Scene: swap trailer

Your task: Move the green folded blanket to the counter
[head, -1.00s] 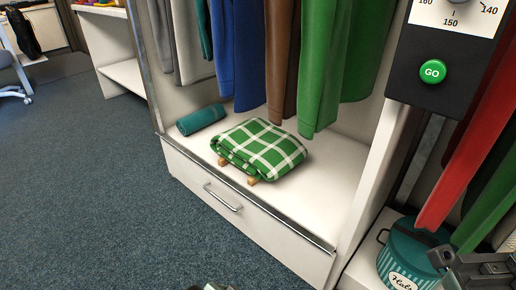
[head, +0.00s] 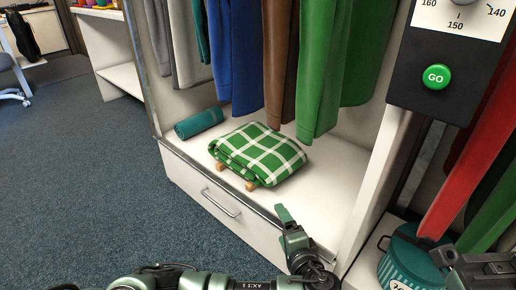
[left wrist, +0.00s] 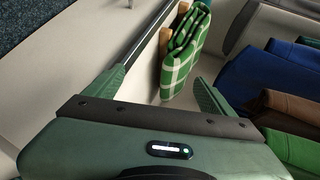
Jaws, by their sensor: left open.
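The green folded blanket (head: 257,153), with a white check, lies on small wooden blocks on the white wardrobe floor, under hanging clothes. It also shows in the left wrist view (left wrist: 187,48), beyond the fingers. My left gripper (head: 284,218) is at the front edge of the wardrobe, to the right of and nearer than the blanket, apart from it. In the left wrist view its fingers (left wrist: 158,85) are spread with nothing between them at the tips. A grey and black part at the lower right of the head view may be my right gripper (head: 484,268); its jaws are unclear. No counter can be made out for certain.
A rolled teal cloth (head: 199,123) lies left of the blanket. Blue, brown and green clothes (head: 323,75) hang low above it. A drawer with a metal handle (head: 221,203) is below. A teal bucket (head: 405,260) stands right of the wardrobe's side panel.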

